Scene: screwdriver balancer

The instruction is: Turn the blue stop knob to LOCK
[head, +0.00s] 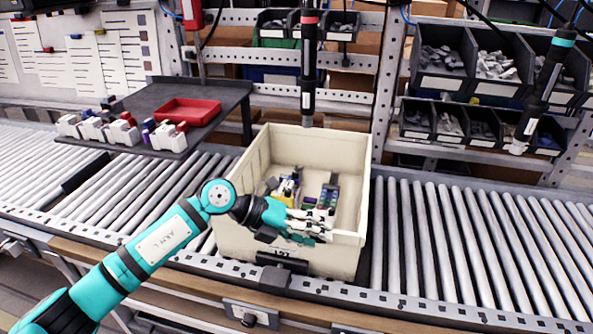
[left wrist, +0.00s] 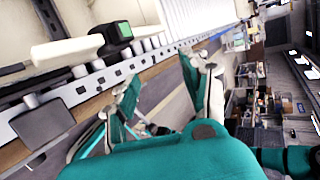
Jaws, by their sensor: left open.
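I cannot make out a blue stop knob in either view. A small grey box with a dark round part (head: 250,315) is on the front of the conveyor frame; its colour does not read as blue. My left gripper (head: 308,226) is open over the front right part of the cream tote (head: 345,145), near its front wall. In the left wrist view the two fingers of my left gripper (left wrist: 160,76) stand apart with nothing between them. My right gripper is not in view.
A black screwdriver with a red ring (head: 308,70) hangs above the tote; another with a teal ring (head: 541,90) hangs at the right. A dark shelf (head: 150,98) holds a red tray (head: 188,111). Rollers (head: 460,240) right of the tote are clear.

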